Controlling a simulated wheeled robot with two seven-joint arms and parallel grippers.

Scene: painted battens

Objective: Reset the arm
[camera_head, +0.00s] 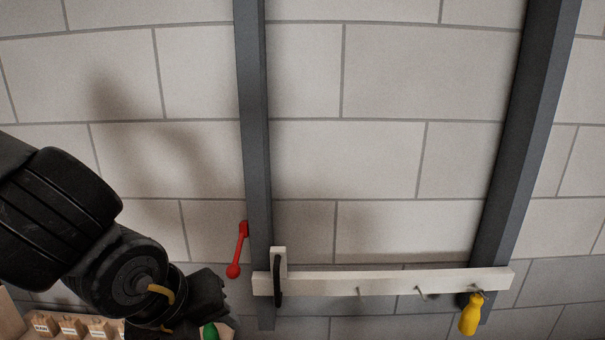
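My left arm (118,270) comes in from the left, black with a bent wrist. My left gripper (208,305) points down toward the bottom edge. Its fingertips are not clear, so I cannot tell whether it is open or shut. A green object with a pale part (210,331) shows just below it, cut off by the frame; I cannot tell whether the gripper touches it. My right gripper is not in view.
A white batten (390,282) with hooks spans two dark posts (253,120) (530,130). A yellow-handled tool (471,315) hangs at its right; a black piece (278,281) is at its left. A red lever (238,250) is beside the left post. Labelled wooden blocks (72,326) sit lower left.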

